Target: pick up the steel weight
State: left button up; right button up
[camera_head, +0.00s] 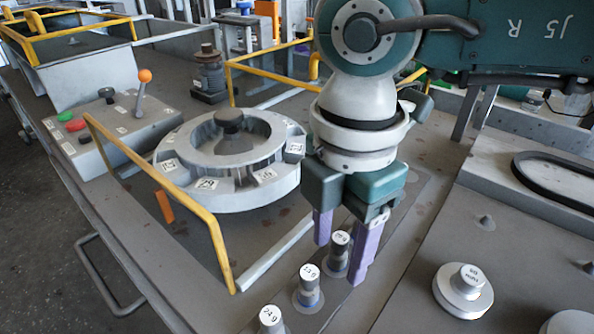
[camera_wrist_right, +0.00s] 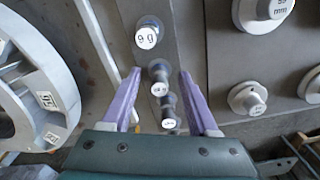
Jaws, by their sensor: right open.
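Several small grey weights with white labelled tops stand in a row on the bench. In the head view the far weight (camera_head: 337,258) is between my right gripper's fingers. The middle weight (camera_head: 308,288) and the near weight (camera_head: 271,321) stand in front of it. I cannot tell from the labels which is the steel weight. My right gripper (camera_head: 340,262) has purple fingers, is open and points down at the row. In the right wrist view its fingertips (camera_wrist_right: 159,74) lie either side of the row, with nothing held. My left gripper is not in view.
A round grey ring fixture (camera_head: 228,160) stands left of the gripper, beside a yellow rail (camera_head: 205,215). A control box with an orange-knobbed lever (camera_head: 144,76) is farther left. A labelled disc piece (camera_head: 463,290) and a black belt (camera_head: 560,180) lie to the right.

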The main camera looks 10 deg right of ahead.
jog(key=shift+f, duration=0.1)
jog(key=shift+c, duration=0.3)
grip_shut()
